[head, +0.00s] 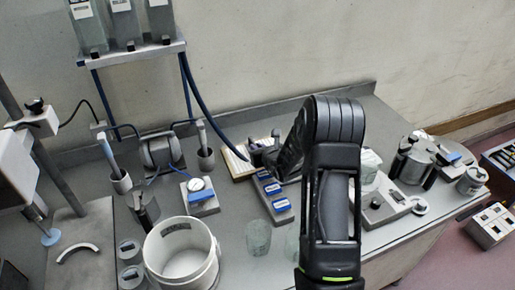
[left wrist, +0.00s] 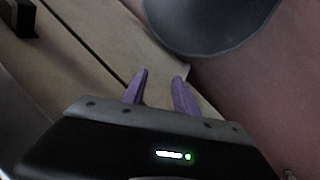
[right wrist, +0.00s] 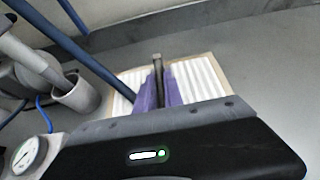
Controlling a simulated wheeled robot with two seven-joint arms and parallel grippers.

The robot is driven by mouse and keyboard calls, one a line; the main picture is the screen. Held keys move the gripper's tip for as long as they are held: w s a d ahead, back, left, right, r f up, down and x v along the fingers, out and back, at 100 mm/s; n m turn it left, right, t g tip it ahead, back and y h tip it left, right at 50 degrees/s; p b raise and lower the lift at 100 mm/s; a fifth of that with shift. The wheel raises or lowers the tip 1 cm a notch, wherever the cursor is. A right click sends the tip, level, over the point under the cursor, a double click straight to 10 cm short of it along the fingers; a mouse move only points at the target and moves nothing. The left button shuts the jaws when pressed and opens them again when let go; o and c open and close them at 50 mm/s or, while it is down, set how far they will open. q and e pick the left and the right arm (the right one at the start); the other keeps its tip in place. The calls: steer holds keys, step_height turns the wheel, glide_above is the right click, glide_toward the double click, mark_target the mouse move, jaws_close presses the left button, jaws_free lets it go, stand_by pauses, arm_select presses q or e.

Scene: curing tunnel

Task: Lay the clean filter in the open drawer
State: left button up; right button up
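The filter has white pleats and a pale tan frame. It shows in the right wrist view (right wrist: 203,80) and, partly covered by my arm, in the head view (head: 236,163), at the back of the bench. My right gripper (right wrist: 158,88) is over its middle, its purple fingers close on either side of a dark upright bar there, apparently closed on it. Whether the filter is off the bench I cannot tell. My left gripper (left wrist: 160,85) is open and empty above a cream surface, outside the head view. I cannot make out an open drawer in any view.
A white bucket (head: 182,255), a gauge (head: 200,194) and a blue-labelled block (head: 273,196) stand on the grey bench. Glass jars (head: 258,238) stand near the front. A bottle shelf (head: 130,53) with a blue hose is behind. Metal canisters (head: 414,160) stand at right.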

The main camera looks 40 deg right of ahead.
steer(key=o, duration=0.4)
steer(key=shift+o, duration=0.2)
steer(key=shift+r, duration=0.15)
steer(key=shift+s, duration=0.15)
steer(key=b+v, duration=0.1)
steer(key=v, duration=1)
steer(key=shift+s+a+r+b, duration=0.15)
steer(key=shift+s+r+b, duration=0.05)
steer(key=shift+s+b, duration=0.15)
steer(key=shift+o, duration=0.3)
